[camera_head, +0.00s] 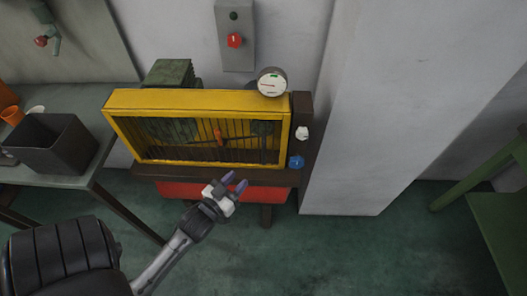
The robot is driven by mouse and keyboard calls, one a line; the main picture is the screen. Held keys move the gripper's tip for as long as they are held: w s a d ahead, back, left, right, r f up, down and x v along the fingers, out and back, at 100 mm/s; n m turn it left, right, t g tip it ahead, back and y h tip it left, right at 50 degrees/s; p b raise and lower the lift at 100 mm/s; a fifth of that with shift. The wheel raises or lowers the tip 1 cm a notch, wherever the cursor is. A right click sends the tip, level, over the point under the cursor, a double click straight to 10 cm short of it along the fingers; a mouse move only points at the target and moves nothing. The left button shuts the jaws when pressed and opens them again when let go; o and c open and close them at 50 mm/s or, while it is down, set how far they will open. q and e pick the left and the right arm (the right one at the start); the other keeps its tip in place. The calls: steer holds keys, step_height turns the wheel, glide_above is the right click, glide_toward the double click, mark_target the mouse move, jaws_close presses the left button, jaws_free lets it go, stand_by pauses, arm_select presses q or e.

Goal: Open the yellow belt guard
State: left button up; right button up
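The yellow belt guard (199,101) is a box-like frame with a dark barred front. It sits upright on the machine at the centre left, and dark parts with an orange piece show behind the bars. It looks closed. My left gripper (234,184) is in front of and below the guard's lower right part, apart from it as far as I can tell. Its two purple-tipped fingers are spread with a gap between them, and nothing is held. My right gripper is not in view.
A round gauge (271,82), a white knob (302,133) and a blue knob (296,162) are at the machine's right end. A grey table with a dark bin (53,145) stands left. A wall box with a red button (235,40) hangs above.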

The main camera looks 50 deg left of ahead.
mark_target(263, 154)
arm_select(q)
steer(key=b+x, duration=0.1)
steer(key=x, duration=0.6)
steer(key=b+x, duration=0.1)
steer(key=x, duration=0.5)
steer(key=shift+w+r, duration=0.25)
steer(key=shift+w, duration=0.15)
jaws_close()
